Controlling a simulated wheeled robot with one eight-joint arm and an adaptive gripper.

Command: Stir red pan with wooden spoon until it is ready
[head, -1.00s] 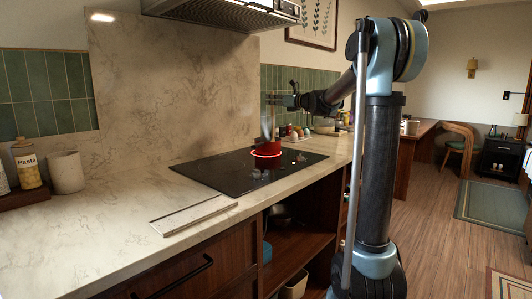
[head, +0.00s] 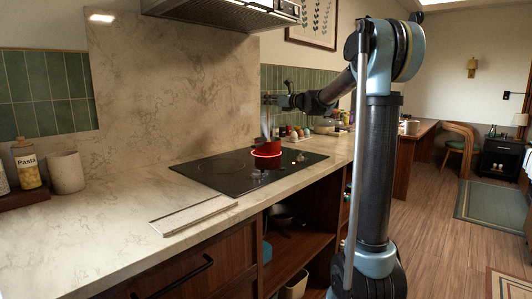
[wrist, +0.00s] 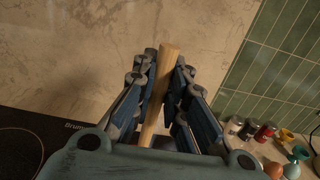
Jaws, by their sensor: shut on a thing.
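My gripper (head: 268,100) is above the pan in the head view. In the wrist view my gripper (wrist: 165,68) is shut on the wooden spoon (wrist: 157,95), whose pale handle stands between the fingers. A faint pale streak rises between pan and gripper; I cannot tell if it is steam or part of the spoon. The spoon's lower end and the pan's inside are hidden.
Jars and small items (wrist: 265,132) stand on the counter beyond the cooktop. A range hood (head: 225,14) hangs above. A pasta jar (head: 27,163) and a beige cup (head: 67,172) stand at the left. The near counter is mostly clear.

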